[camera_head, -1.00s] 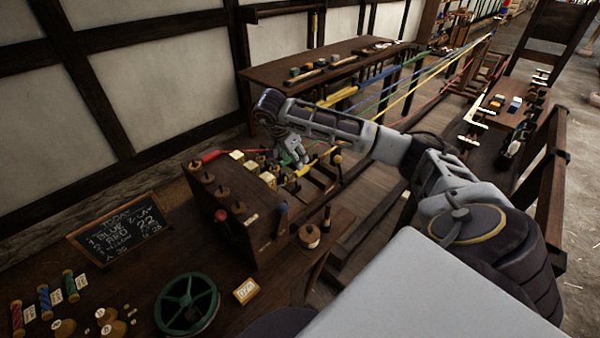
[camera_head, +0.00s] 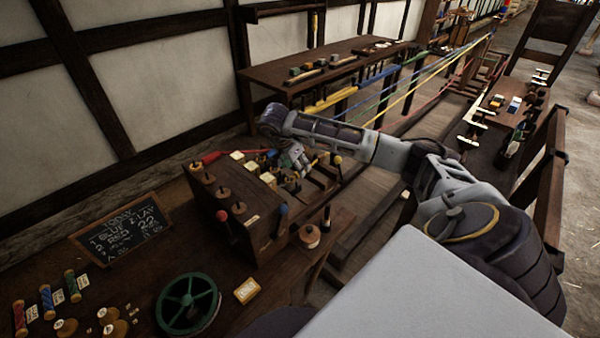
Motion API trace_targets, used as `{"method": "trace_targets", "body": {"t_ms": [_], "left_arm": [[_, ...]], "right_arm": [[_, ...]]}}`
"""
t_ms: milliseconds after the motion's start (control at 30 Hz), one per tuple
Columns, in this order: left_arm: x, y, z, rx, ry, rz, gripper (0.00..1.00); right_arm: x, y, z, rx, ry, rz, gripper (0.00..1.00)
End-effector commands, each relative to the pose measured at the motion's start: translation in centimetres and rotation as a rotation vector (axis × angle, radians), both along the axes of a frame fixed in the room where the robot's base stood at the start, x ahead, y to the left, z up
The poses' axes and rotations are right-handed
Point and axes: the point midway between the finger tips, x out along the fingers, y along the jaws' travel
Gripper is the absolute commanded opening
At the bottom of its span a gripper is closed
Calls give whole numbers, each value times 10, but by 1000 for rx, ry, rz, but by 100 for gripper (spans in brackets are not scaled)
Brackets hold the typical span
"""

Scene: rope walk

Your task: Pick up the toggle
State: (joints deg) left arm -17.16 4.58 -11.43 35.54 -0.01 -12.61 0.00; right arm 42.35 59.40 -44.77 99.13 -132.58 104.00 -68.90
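I cannot tell which thing here is the toggle; several small wooden pieces and pegs are in view. My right arm comes in from the right, and its gripper (camera_head: 293,158) points down behind the dark peg block (camera_head: 238,205). It is among small pale blocks and coloured strands at the bench's far end. The fingertips are too small and partly hidden, so I cannot tell whether they hold anything. My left gripper is not in view.
A chalkboard (camera_head: 120,229), a green wheel (camera_head: 188,305), a yellow-labelled block (camera_head: 246,290) and a wooden spool (camera_head: 310,236) are on the near bench. Coloured ropes (camera_head: 400,92) run to the back. A long shelf table (camera_head: 285,72) stands along the wall.

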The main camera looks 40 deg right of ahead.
Motion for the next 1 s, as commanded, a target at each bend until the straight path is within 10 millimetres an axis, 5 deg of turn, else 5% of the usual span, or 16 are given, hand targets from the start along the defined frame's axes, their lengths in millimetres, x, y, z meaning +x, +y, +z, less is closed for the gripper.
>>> {"method": "trace_targets", "body": {"t_ms": [333,833,1000], "left_arm": [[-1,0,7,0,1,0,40],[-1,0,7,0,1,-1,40],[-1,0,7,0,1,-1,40]], "right_arm": [[0,-9,-27,0,0,0,48],[0,-10,-29,0,-1,0,48],[0,-10,-28,0,-1,0,29]]}}
